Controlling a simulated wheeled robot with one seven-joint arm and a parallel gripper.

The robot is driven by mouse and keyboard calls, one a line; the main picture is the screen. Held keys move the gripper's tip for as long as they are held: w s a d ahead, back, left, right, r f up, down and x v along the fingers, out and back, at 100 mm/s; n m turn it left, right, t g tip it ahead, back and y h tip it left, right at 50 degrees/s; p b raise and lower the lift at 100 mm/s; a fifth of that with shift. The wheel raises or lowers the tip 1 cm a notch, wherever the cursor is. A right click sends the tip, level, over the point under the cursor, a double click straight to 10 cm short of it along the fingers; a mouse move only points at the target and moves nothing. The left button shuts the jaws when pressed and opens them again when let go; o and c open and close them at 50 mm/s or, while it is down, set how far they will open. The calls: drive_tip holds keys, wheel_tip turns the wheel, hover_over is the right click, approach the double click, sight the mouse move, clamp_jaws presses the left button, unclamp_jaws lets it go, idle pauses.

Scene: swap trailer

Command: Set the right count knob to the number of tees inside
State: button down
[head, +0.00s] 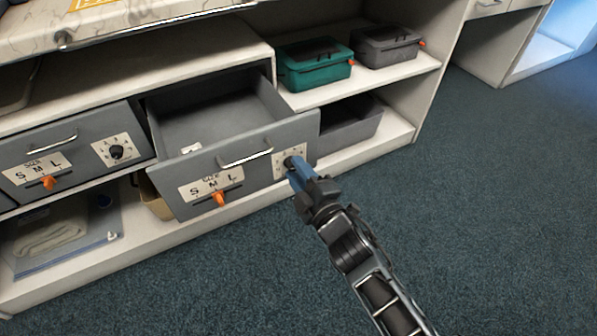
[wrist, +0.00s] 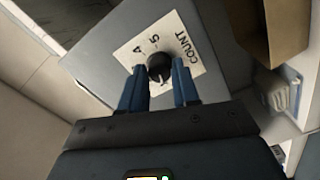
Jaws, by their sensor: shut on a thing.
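The right drawer (head: 236,166) is pulled open in the head view. A small white item (head: 190,148) shows inside it near the front; what it is, and any count of tees, I cannot tell. The dark right count knob (head: 289,162) sits on a white dial plate at the right of the drawer front. My gripper (head: 294,172) has its blue fingers on either side of this knob and is shut on it. In the wrist view the knob (wrist: 160,67) is between the fingertips; "COUNT", a 4 and a 5 are legible, other marks are hidden.
A closed drawer with its own count knob (head: 116,151) is at left. Both drawers have S M L plates with orange pointers (head: 219,198). Teal (head: 315,62) and grey (head: 386,45) boxes stand on the upper shelf. The carpet at right is clear.

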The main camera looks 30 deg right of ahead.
drive_tip(key=c, duration=0.8)
unclamp_jaws()
drive_tip(key=shift+s, duration=0.15)
drive_tip(key=s+p, duration=0.1)
drive_tip(key=s, duration=0.6)
drive_tip(key=shift+s, duration=0.3)
